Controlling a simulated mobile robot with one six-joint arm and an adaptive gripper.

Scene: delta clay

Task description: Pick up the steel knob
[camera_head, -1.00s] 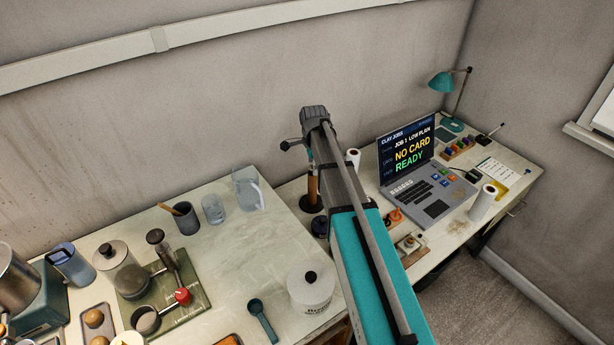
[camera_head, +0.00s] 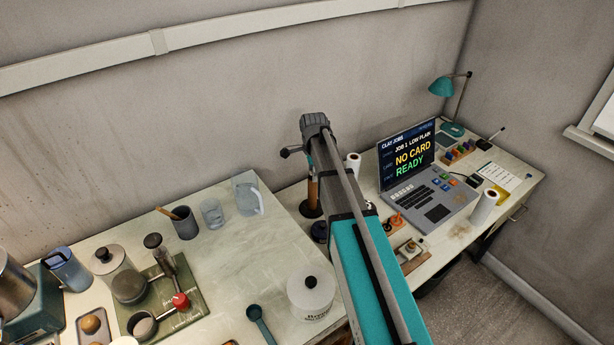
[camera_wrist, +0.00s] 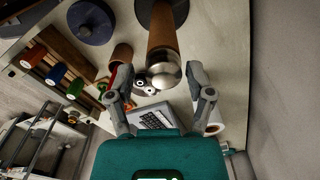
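The steel knob (camera_wrist: 165,75) shows in the wrist view as a shiny rounded end on a brown wooden handle (camera_wrist: 163,35), which rises from a dark round base. My gripper (camera_wrist: 160,72) is open. Its two grey fingers appear on either side of the knob, with visible gaps, so it does not look gripped. How far the knob is from the fingertips in depth I cannot tell. In the head view the wooden post (camera_head: 313,190) stands beside my arm on the desk, and my arm hides part of that area.
A laptop (camera_head: 418,190) and a white roll (camera_head: 484,207) stand to the right on the desk. A white lidded jar (camera_head: 311,292) and a clear pitcher (camera_head: 247,193) stand on the left table. A blue round lid (camera_wrist: 91,22) is near the post.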

